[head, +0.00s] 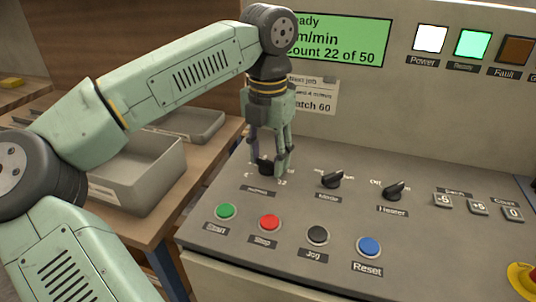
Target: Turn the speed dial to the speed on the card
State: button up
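The speed dial (266,168) is a small black knob at the left of the sloped grey panel, with its pointer and most of its scale hidden. My gripper (268,165) points down over it, one finger on each side. I cannot tell whether the fingers press on the knob. The white card (317,97) is on the upright face behind, its left part covered by my arm. A line on it seems to show a 4, and its bottom line ends in "atch 60". The green display (345,40) shows "m/min" with the number hidden, and "ount 22 of 50".
The Mode knob (331,180) and Heater knob (393,191) sit right of the dial. Start (226,211), Stop (269,222), Jog (318,235) and Reset (369,246) buttons lie in front. A grey tray (140,170) stands on the left bench.

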aim_at(268, 161)
jog(key=o, duration=0.5)
jog(key=shift+c, duration=0.2)
notch_tip(268, 161, up, 12)
dwell(0.4)
